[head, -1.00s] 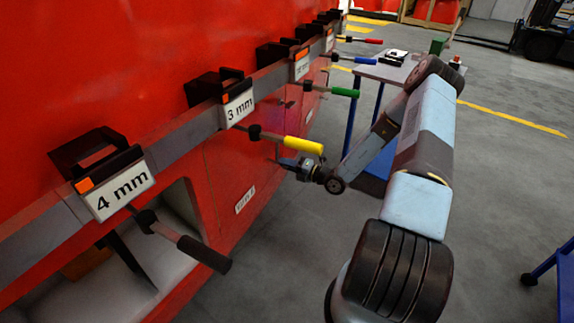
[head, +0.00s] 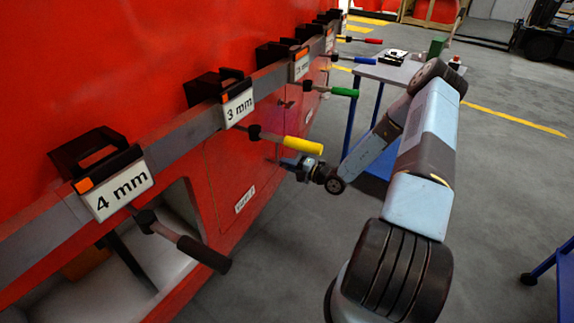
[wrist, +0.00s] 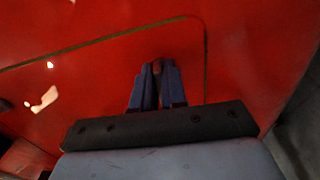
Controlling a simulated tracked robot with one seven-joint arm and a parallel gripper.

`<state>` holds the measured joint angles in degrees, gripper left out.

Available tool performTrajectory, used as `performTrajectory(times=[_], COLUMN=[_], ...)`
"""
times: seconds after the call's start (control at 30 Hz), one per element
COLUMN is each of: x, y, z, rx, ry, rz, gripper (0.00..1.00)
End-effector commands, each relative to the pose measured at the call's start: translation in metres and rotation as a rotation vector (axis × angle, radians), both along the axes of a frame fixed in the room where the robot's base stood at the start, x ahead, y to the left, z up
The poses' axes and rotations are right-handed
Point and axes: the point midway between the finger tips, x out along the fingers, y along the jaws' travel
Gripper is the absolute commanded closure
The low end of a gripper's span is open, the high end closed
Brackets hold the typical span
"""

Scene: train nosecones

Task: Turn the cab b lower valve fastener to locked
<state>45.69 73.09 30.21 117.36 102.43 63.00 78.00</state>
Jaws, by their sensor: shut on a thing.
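My gripper (head: 287,163) is at the red panel of the cab, just below the yellow-handled lever in the head view. In the wrist view, its two blue fingers (wrist: 157,88) are close together, pointing at the red panel. They are shut on a small dark, brownish piece (wrist: 157,68) between the tips, which I take to be the valve fastener. The fingers hide most of it, so I cannot read its turn angle. The red panel (wrist: 105,85) has a thin seam around it.
A grey rail with clamps and labels "4 mm" (head: 121,190) and "3 mm" (head: 238,107) runs along the cab. Black (head: 203,252), yellow (head: 304,145) and green (head: 344,92) handles stick out from it. A blue-legged table (head: 385,70) stands behind my arm. Open floor lies to the right.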

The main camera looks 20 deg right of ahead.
Motion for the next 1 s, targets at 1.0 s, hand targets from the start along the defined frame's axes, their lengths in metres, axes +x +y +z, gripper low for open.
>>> performTrajectory(times=[1.0], x=[-0.046], y=[-0.05], z=[-0.002], rx=[-0.002], ry=[0.002], rz=[-0.004], gripper=[0.67])
